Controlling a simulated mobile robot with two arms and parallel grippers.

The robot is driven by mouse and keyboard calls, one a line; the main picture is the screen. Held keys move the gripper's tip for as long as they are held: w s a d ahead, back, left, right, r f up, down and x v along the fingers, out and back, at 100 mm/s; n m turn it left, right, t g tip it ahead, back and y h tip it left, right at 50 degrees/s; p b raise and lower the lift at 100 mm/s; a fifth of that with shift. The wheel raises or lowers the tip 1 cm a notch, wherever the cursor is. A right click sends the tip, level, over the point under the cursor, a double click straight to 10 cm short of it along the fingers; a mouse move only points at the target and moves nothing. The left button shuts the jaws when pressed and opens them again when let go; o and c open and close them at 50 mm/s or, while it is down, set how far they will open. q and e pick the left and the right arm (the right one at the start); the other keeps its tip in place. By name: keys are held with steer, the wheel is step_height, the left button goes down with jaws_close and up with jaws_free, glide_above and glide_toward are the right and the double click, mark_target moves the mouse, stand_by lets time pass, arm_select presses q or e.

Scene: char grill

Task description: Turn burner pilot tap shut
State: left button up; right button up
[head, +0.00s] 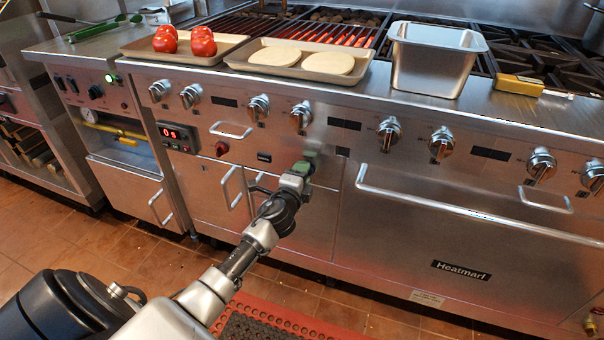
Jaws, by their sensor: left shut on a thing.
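My left gripper (303,167) reaches in from the lower left to the steel front panel of the grill, below the row of burner knobs. Its green-tipped fingers are shut on a small part at the panel, which I take to be the burner pilot tap. The fingers hide nearly all of that part, so I cannot tell which way it is turned. A red knob (221,149) sits on the panel to the left, apart from the gripper. My right gripper is not in view.
A long oven handle (450,208) runs to the right of the gripper, and a cabinet handle (231,188) is to its left. Trays with tomatoes (203,42) and pale rounds (328,63), and a steel pan (432,60), stand on the ledge above. Glowing grates lie behind.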

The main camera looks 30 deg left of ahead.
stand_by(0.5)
arm_select(q)
steer(key=o, duration=0.9)
steer(key=p+v, duration=0.1)
steer(key=v, duration=0.9)
steer(key=shift+s, duration=0.4)
